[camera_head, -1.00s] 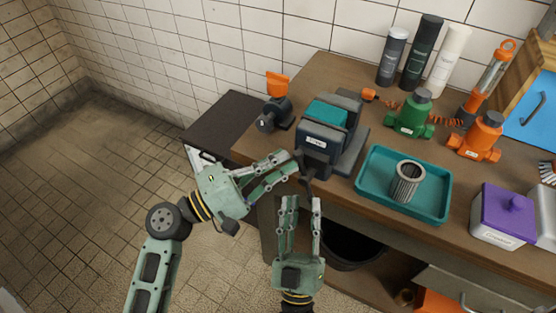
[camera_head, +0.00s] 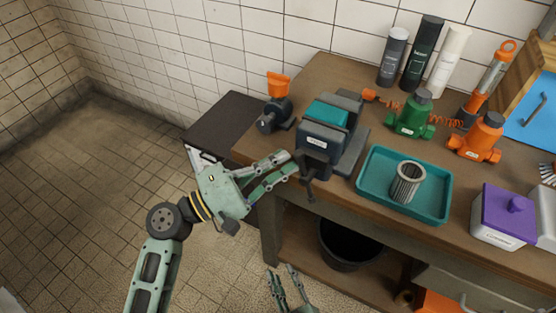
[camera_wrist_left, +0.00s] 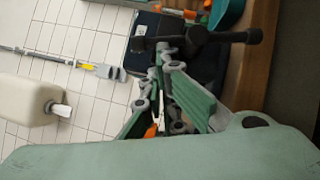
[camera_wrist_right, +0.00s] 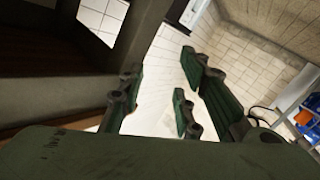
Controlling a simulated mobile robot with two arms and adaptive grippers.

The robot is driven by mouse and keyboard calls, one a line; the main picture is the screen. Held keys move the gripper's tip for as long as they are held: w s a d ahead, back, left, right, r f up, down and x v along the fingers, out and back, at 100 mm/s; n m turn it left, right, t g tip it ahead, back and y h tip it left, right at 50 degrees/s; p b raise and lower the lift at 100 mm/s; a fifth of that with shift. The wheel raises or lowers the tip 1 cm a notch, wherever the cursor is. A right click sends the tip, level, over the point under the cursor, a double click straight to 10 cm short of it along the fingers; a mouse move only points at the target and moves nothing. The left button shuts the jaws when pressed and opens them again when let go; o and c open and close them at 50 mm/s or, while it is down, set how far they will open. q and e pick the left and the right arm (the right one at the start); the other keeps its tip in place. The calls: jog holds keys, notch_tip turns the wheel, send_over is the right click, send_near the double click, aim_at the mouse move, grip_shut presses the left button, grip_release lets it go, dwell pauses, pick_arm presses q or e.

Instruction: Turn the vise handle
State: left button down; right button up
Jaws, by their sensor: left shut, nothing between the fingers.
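The dark blue vise (camera_head: 318,142) with a teal top stands at the bench's front left edge. Its dark handle (camera_head: 309,183) hangs below the front jaw in the head view. In the left wrist view the handle (camera_wrist_left: 225,37) is a dark bar across the top. My left gripper (camera_head: 288,163) is shut and empty, its fingertips just left of the vise front and close to the handle; I cannot tell whether they touch it. My right gripper (camera_head: 280,274) is low at the bottom edge of the head view, its fingers apart and empty in the right wrist view (camera_wrist_right: 160,90).
A teal tray (camera_head: 440,215) with a metal filter (camera_head: 407,182) lies right of the vise. An orange-topped fitting (camera_head: 277,108) stands at its left. Green (camera_head: 412,116) and orange (camera_head: 478,140) pump parts stand behind the tray. A black bin (camera_head: 347,250) sits below the bench.

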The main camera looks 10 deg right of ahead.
jog(key=s+d+f+g, duration=0.2)
jog(key=s+f+g, duration=0.1)
jog(key=f, duration=0.4)
jog(key=s+d+f+g, duration=0.2)
jog(key=f, duration=0.4)
pick_arm(q)
jog(key=m, duration=0.1)
jog(key=r+m+g+y+p, duration=0.1)
jog(key=m+p, duration=0.1)
jog(key=shift+s+d+r+y, duration=0.3)
jog(key=shift+s+d+r, duration=0.05)
pick_arm(e)
jog(key=s+d+f+m+g+h, duration=0.2)
jog(key=s+d+f+g, duration=0.3)
jog(key=s, duration=0.5)
jog(key=s+d+f+m+g+h, duration=0.2)
jog(key=s+d+f+g, duration=0.3)
jog(key=s+d+f, duration=0.3)
jog(key=s+d, duration=0.1)
jog(key=s, duration=0.2)
jog(key=shift+s, duration=0.2)
